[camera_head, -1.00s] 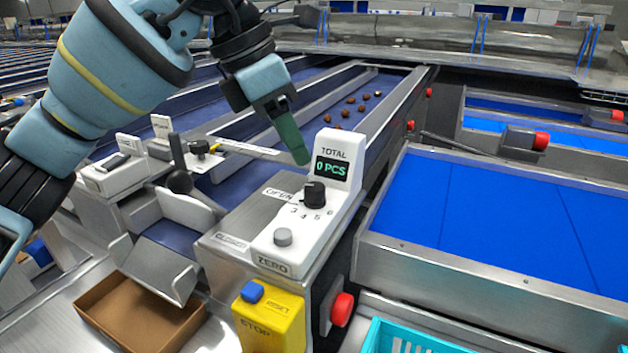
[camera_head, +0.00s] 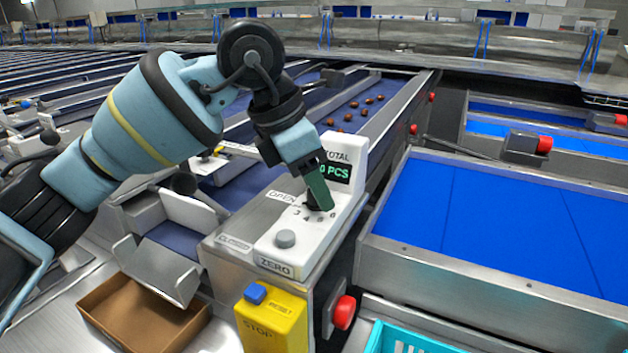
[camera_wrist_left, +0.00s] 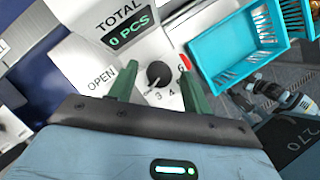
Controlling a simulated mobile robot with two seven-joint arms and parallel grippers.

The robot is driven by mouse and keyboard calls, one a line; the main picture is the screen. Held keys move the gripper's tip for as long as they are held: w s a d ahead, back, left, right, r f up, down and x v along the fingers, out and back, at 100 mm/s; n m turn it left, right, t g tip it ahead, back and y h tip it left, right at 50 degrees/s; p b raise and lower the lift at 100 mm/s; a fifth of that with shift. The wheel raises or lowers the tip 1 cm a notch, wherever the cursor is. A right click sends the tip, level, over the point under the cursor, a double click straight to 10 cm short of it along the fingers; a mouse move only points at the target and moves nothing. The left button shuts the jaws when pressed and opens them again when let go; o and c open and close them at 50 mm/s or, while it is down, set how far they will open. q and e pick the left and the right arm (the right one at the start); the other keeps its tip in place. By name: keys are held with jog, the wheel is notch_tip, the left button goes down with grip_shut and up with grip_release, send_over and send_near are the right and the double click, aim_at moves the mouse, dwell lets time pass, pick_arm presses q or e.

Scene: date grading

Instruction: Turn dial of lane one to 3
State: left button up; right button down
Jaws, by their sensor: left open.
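The counter unit (camera_head: 325,225) is a white panel on a steel housing, with a green "0 PCS" display under TOTAL. Its black dial (camera_wrist_left: 158,74) shows in the wrist view with numbers around it, 3 and 4 readable at its lower side. The dial's mark seems to point to the lower left, but is too small to read surely. My left gripper (camera_head: 319,204) is open over the panel, its green fingers (camera_wrist_left: 158,82) on either side of the dial; contact cannot be told. In the head view the fingers hide most of the dial. My right gripper is not in view.
A grey round knob (camera_head: 285,239) sits above ZERO on the same panel. A yellow STOP box (camera_head: 270,325) with a blue button and a red button (camera_head: 344,312) are below. A cardboard box (camera_head: 140,312) and a cyan crate (camera_head: 395,340) stand lower down.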

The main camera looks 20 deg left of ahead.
pick_arm(q)
jog(key=c, duration=1)
